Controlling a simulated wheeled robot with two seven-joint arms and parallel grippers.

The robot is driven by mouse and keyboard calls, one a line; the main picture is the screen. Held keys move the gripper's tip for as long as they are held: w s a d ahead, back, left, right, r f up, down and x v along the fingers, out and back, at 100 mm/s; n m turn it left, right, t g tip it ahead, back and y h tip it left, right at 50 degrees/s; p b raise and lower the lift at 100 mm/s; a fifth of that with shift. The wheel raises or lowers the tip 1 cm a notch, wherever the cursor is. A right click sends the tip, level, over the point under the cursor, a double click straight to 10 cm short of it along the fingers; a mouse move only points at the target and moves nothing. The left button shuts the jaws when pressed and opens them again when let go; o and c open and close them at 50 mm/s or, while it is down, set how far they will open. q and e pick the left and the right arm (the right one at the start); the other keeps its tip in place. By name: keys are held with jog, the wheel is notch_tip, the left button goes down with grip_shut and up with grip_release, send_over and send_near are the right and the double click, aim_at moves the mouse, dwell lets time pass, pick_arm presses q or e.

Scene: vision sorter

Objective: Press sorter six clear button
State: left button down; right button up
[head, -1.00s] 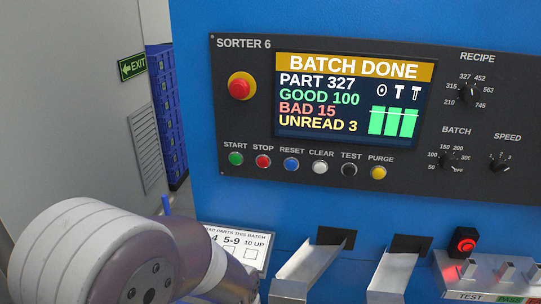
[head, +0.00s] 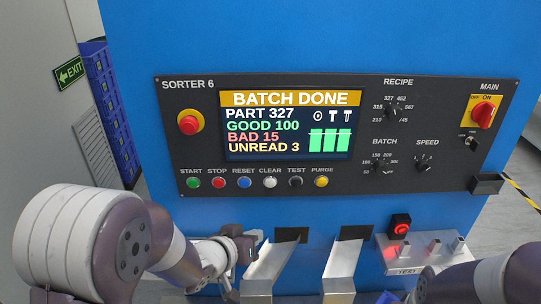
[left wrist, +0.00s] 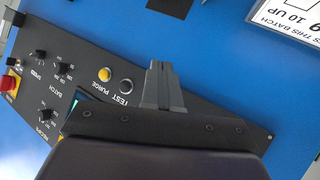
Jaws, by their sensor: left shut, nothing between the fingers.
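The SORTER 6 panel (head: 330,172) has a row of buttons under its screen (head: 290,125). The white button under the CLEAR label (head: 270,182) sits between the blue RESET button (head: 245,183) and the black TEST button (head: 296,182). My left gripper (head: 258,240) is below this row, apart from the buttons. In the left wrist view its fingers (left wrist: 159,70) are shut with nothing between them; TEST and PURGE show beside them, while the clear button is hidden. The screen reads BATCH DONE, part 327, good 100, bad 15, unread 3.
Two metal chutes (head: 270,262) stick out below the panel, close to my left gripper. A test block (head: 415,254) with a lit red button (head: 400,228) is to their right. A red emergency button (head: 189,123) is left of the screen. My right arm is at bottom right.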

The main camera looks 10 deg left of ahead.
aim_at(270, 183)
pick_arm(q)
jog(key=d+r+t+h+p, duration=0.1)
jog(key=d+r+h, duration=0.2)
jog(key=r, duration=0.2)
pick_arm(e)
notch_tip(270, 183, up, 3)
pick_arm(q)
jog(key=shift+d+r, duration=0.1)
jog(key=w+a, duration=0.1)
jog(key=w, duration=0.7)
jog(key=shift+w+a, duration=0.3)
jog(key=shift+a, duration=0.1)
jog(key=shift+w+p, duration=0.1)
jog(key=shift+p, duration=0.25)
pick_arm(e)
jog(key=shift+r, duration=0.15)
dwell(1.0)
